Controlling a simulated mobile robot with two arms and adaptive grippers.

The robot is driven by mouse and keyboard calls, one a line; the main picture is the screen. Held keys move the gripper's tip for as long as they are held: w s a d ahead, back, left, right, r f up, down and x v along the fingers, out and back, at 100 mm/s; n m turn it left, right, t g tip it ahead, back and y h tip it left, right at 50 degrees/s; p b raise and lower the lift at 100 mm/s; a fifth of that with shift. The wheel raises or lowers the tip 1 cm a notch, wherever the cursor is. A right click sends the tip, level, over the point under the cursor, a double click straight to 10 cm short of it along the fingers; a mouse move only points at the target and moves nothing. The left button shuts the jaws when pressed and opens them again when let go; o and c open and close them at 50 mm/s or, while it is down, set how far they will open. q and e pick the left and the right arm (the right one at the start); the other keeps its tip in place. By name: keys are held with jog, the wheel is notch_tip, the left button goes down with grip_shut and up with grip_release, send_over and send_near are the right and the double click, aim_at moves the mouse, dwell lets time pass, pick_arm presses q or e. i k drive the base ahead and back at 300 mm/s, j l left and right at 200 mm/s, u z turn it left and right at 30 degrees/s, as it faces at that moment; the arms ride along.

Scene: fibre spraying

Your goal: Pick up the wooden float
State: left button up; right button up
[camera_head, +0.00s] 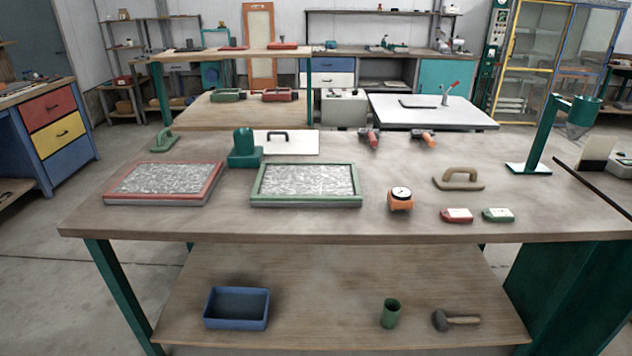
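The wooden float (459,180) lies flat on the workbench (330,220), right of the middle, with its brown arched handle facing up. Nothing covers it. Neither of my grippers is in view.
Green-framed (306,202) and red-framed (155,201) trays lie farther left.

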aim_at(448, 180)
jog(key=i+l, duration=0.2)
jog(key=i+l+u, duration=0.15)
jog(key=l, duration=0.25)
jog(key=i+l, duration=0.15)
jog(key=l, duration=0.15)
jog(key=i+l+u, duration=0.2)
jog(key=i+l, duration=0.15)
jog(key=l, duration=0.3)
